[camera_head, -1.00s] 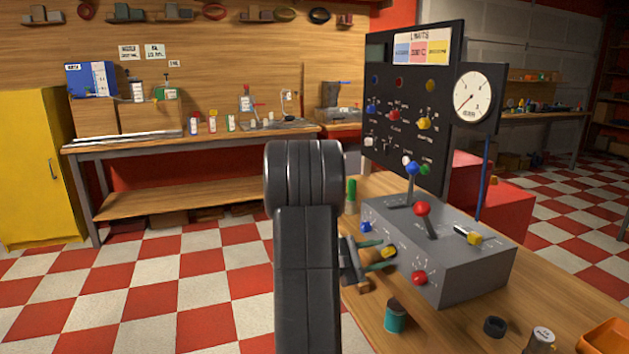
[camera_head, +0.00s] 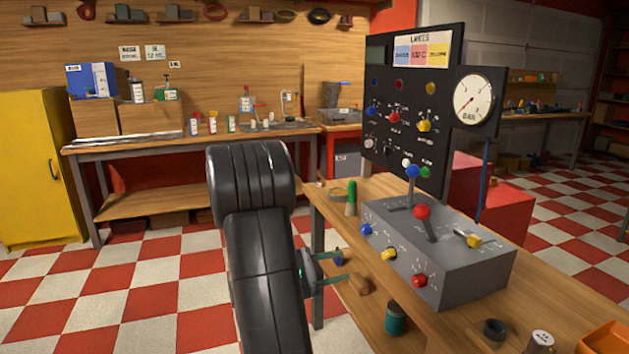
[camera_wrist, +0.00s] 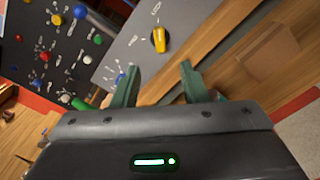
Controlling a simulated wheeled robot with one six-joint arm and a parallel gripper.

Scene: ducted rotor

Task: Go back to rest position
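My gripper (camera_head: 338,271) is out in front of the left side of the grey control box, apart from it. Its two green fingers are spread with nothing between them in the wrist view (camera_wrist: 158,82). The grey control box (camera_head: 465,275) stands on the wooden bench and carries red, blue and yellow knobs and levers. Its yellow knob (camera_wrist: 159,39) shows beyond the fingers in the wrist view. The black panel (camera_head: 385,90) with a round gauge (camera_head: 474,100) stands upright behind the box. My dark arm hides part of the floor and the back bench.
The wooden bench (camera_head: 420,325) holds a green-capped item (camera_head: 351,198), a teal spool (camera_head: 396,318), a black ring (camera_head: 494,329) and an orange tray (camera_head: 607,338). A brown block (camera_head: 359,284) lies near the gripper. The checkered floor (camera_head: 140,300) at left is open, beside a yellow cabinet (camera_head: 35,165).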

